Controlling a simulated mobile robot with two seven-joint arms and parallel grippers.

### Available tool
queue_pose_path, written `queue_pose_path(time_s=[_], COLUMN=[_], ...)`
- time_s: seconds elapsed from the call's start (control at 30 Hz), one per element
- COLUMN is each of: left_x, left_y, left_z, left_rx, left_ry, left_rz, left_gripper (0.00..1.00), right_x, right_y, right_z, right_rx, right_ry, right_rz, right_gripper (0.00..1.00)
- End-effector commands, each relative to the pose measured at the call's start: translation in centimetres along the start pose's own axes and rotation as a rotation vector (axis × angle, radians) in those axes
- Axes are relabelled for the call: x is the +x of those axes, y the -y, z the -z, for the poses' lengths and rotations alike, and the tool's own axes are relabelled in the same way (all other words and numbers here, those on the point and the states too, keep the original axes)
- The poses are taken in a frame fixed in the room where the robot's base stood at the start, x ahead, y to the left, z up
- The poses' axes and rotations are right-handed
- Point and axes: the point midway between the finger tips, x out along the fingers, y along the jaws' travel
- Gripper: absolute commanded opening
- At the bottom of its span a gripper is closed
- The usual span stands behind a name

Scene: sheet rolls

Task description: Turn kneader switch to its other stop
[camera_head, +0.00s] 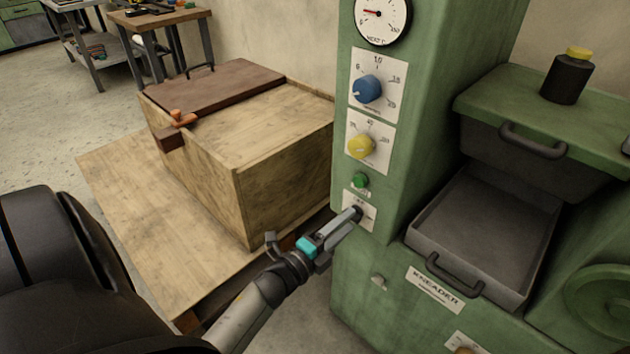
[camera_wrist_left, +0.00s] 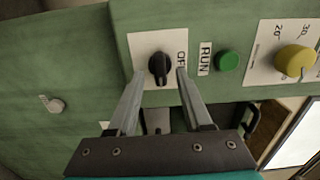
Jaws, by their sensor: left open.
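The kneader switch is a black rotary knob on a white plate, clear in the left wrist view (camera_wrist_left: 158,68). Lettering that looks like OFF sits on the plate beside the knob, partly covered by a finger. In the head view the switch plate (camera_head: 368,198) is low on the green machine column, its knob mostly hidden by the gripper. My left gripper (camera_head: 350,217) is open at the plate. In the wrist view its fingertips (camera_wrist_left: 159,75) stand either side of the knob; I cannot tell whether they touch it. My right gripper is not in view.
Above the switch are a green button (camera_head: 360,181), a yellow dial (camera_head: 361,147), a blue dial (camera_head: 367,89) and a gauge (camera_head: 383,16). A metal tray (camera_head: 480,235) is at right, a KNEADER label (camera_head: 434,287) below. A wooden crate (camera_head: 290,205) stands left of the column.

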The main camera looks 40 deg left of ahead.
Motion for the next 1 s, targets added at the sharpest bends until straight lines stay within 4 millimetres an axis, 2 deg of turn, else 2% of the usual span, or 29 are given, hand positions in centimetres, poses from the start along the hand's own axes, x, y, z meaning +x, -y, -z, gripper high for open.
queue_pose_path(time_s=[0.03, 0.5, 0.7, 1.0], left_x=[-1.0, -11.2, -13.3, -13.7], left_y=[0.1, 0.1, 0.0, 0.0], left_z=[0.0, 0.0, 0.0, 0.0], left_rx=[-0.001, -0.001, 0.001, 0.001], left_ry=[0.002, 0.003, 0.001, 0.001], left_rz=[-0.004, -0.005, -0.002, 0.0], left_gripper=[0.5, 0.5, 0.5, 0.5], right_x=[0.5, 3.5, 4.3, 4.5], right_y=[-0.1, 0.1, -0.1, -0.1], right_z=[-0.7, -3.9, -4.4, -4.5], right_rx=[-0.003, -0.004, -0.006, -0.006], right_ry=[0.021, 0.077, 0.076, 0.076], right_rz=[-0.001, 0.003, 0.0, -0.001], right_gripper=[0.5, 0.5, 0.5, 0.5])
